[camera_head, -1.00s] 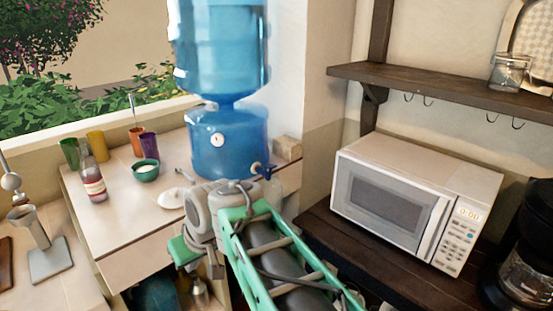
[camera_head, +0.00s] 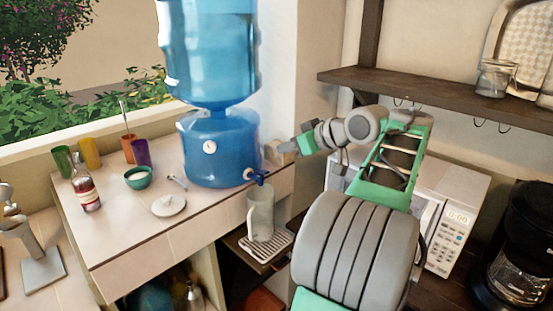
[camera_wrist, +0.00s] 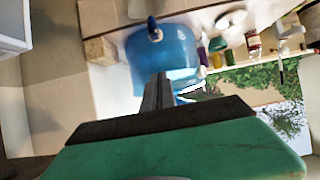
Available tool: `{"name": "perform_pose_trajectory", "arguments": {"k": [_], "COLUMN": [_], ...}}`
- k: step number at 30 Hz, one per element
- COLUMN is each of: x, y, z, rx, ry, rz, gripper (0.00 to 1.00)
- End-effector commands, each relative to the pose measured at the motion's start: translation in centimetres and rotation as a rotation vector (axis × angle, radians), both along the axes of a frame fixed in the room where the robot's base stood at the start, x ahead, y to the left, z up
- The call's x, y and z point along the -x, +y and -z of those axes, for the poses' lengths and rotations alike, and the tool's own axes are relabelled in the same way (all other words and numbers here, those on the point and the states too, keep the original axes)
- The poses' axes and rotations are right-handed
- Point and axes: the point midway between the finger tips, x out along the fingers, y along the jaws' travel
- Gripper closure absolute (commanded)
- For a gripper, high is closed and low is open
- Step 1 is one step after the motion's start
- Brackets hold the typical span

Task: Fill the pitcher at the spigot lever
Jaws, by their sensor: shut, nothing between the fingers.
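The clear pitcher (camera_head: 261,213) stands upright on a slatted drip tray (camera_head: 281,243), below the dark blue spigot lever (camera_head: 257,177). Any water in the pitcher is hard to make out. The spigot sits low on the front of the blue water dispenser (camera_head: 213,152), which carries a large blue bottle (camera_head: 208,50). My gripper (camera_head: 300,145) is shut and empty, raised to the right of the dispenser and apart from the spigot. In the wrist view, the closed fingers (camera_wrist: 158,93) show in front of the dispenser (camera_wrist: 178,50), with the spigot (camera_wrist: 154,32) near the top.
A white lid (camera_head: 169,206), a green bowl (camera_head: 138,177), several coloured cups and a bottle (camera_head: 86,188) stand on the left counter. A microwave (camera_head: 455,212), partly behind my arm, and a black coffee maker (camera_head: 520,260) are right. A dark shelf (camera_head: 450,96) hangs above.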

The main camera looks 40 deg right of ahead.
Motion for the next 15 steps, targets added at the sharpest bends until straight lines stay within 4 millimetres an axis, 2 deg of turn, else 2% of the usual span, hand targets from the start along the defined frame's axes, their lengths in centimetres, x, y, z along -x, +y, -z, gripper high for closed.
{"name": "perform_pose_trajectory", "arguments": {"k": [13, 15], "x": [-8.1, -7.5], "y": [0.5, 0.3], "z": [4.6, 6.0], "rx": [-0.005, -0.006], "ry": [0.003, 0.004], "rz": [-0.004, 0.001], "gripper": [1.00, 1.00]}}
